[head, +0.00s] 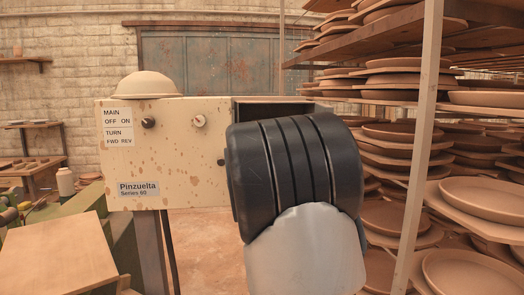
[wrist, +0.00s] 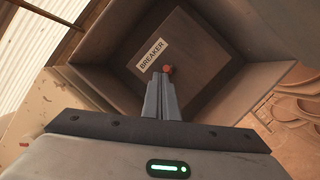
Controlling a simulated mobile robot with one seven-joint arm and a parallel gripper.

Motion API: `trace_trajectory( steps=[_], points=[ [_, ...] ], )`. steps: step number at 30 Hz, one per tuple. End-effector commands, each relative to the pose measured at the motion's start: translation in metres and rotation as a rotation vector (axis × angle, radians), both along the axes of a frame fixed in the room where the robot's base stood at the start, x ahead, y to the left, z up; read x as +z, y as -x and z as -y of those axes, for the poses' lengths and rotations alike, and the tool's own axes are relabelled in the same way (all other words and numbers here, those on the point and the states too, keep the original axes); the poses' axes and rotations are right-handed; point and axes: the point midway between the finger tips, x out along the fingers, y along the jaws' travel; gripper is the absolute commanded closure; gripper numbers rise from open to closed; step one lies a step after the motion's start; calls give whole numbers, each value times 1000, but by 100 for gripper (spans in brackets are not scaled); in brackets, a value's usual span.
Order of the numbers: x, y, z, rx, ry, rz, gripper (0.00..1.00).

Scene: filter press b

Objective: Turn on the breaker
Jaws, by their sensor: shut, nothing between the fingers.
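The breaker (wrist: 168,69) is a small orange-red knob on the back panel of an open box (wrist: 225,75), beside a white label reading BREAKER (wrist: 152,54) in the wrist view. My gripper (wrist: 162,78) is shut and empty. Its fingertips reach into the box and overlap the knob's lower edge in the picture; I cannot tell whether they touch it. In the head view the open box shows only its top edge (head: 285,101), behind my dark arm, which hides the breaker and my gripper.
A round clay-coloured dome (head: 147,86) sits on top. A rack of plates (head: 400,180) stands close at the right. A wooden board (head: 55,255) lies at lower left.

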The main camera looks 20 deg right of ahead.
Motion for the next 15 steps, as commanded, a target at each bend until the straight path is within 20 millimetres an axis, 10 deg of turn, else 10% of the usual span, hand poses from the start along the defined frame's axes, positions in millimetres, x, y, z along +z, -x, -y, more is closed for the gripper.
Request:
trace_trajectory(
  steps=[15],
  points=[
    [-4, 23, -11, -1, -2, 2, 100]
  ],
)
